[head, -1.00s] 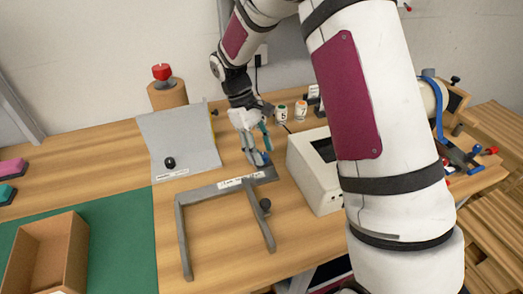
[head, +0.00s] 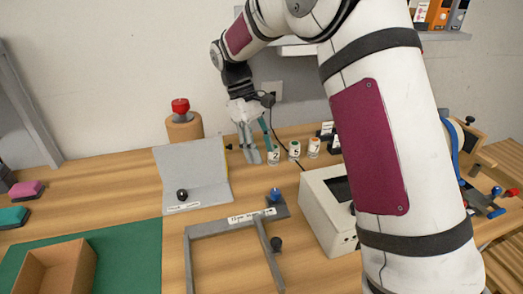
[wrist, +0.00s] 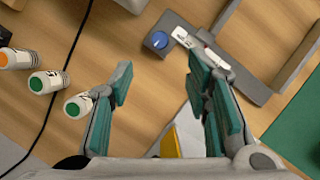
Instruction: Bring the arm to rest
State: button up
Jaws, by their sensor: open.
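My gripper (head: 259,150) hangs from my raised arm above the table, fingers pointing down. The knob also shows beyond the fingertips in the wrist view (wrist: 159,41). The gripper touches nothing that I can see.
Numbered white jars (head: 295,150) stand close to the right of the gripper. A white box (head: 325,205) is at front right, a grey angled stand (head: 200,170) at left. A red knob on a wooden cylinder (head: 183,130) stands behind it. A cardboard box (head: 55,268) lies on a green mat.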

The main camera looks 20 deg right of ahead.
jog(key=s+d+r+m+t+y, duration=0.1)
jog(key=s+d+r+m+t, duration=0.2)
jog(key=s+r, duration=1)
jog(key=s+f+m+t+y, duration=0.1)
jog(key=s+f+m+t, duration=0.2)
jog(key=s, duration=1.3)
jog(key=shift+s+f+m+t+y, duration=0.15)
jog(key=shift+s+m+t+y, duration=0.25)
jog(key=shift+t, duration=0.5)
